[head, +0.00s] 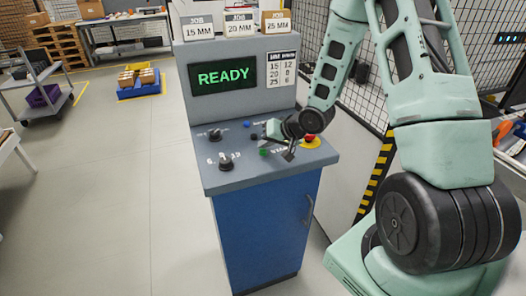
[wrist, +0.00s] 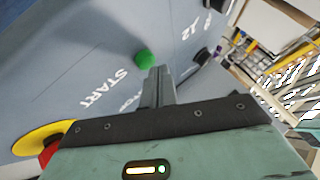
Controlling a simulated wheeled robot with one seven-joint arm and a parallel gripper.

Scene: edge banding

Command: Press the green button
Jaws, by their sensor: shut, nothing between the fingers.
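The green button (head: 264,152) is on the sloped panel of the grey and blue console (head: 262,246). In the wrist view the green button (wrist: 145,59) sits beside the white word START. My gripper (head: 288,156) is over the panel, just right of the green button in the head view. In the wrist view my gripper (wrist: 159,72) has its fingers together and empty, with the tips close beside the green button. I cannot tell whether they touch the panel.
A red emergency button (head: 309,137) on a yellow base is right of my gripper. A blue button (head: 246,124) and black knobs (head: 224,161) are on the panel. The screen (head: 223,76) reads READY. Mesh fencing (head: 352,100) stands behind my arm.

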